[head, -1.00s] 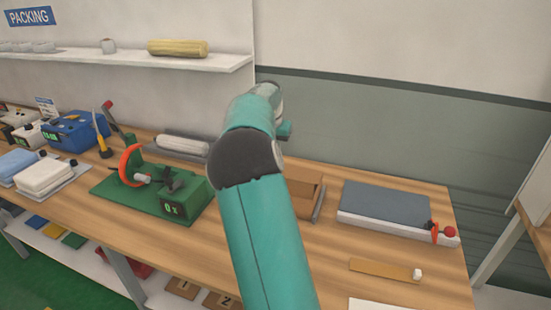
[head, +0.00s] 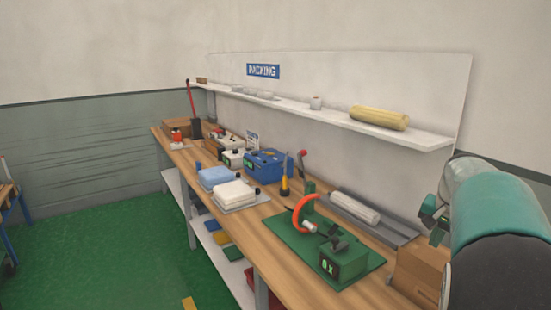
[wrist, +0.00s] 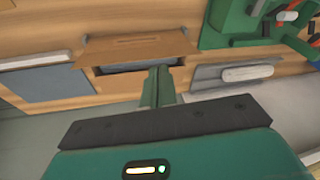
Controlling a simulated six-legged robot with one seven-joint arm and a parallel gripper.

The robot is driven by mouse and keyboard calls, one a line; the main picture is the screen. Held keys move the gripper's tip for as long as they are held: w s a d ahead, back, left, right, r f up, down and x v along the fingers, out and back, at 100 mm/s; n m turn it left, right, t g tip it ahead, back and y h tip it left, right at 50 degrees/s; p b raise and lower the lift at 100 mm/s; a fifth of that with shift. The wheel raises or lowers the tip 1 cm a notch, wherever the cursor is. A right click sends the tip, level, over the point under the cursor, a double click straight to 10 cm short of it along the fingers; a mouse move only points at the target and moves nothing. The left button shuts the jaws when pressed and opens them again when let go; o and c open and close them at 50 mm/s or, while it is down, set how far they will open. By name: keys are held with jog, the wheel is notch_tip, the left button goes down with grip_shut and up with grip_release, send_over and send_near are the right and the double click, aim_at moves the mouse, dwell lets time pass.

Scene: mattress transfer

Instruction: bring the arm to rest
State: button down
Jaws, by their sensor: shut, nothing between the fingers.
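My arm (head: 500,225) reaches in at the right edge of the head view, raised in front of the bench. My gripper (wrist: 158,75) shows in the wrist view with its two green fingers together and nothing between them. Its tips point toward an open cardboard box (wrist: 135,45) on the bench and overlap its near edge in the picture. I cannot tell the gap between them.
The wooden bench (head: 268,240) holds a green machine (head: 345,262) with a red ring, a white roll (head: 354,207) on a grey tray, a blue box (head: 268,165) and folded white cloth (head: 234,194). A shelf (head: 420,136) runs above. Green floor (head: 120,230) is open at left.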

jog(key=s+a+r+n+t+y, duration=0.1)
jog(key=s+a+n, duration=0.2)
jog(key=s+a, duration=0.5)
jog(key=s+a+r+n+t, duration=0.1)
jog(key=s+a+n, duration=0.2)
jog(key=a, duration=0.8)
jog(key=s+a+f+n, duration=0.4)
jog(key=s+a, duration=0.6)
jog(key=s, duration=0.2)
jog(key=shift+f+t, duration=0.3)
jog(key=shift+t, duration=0.1)
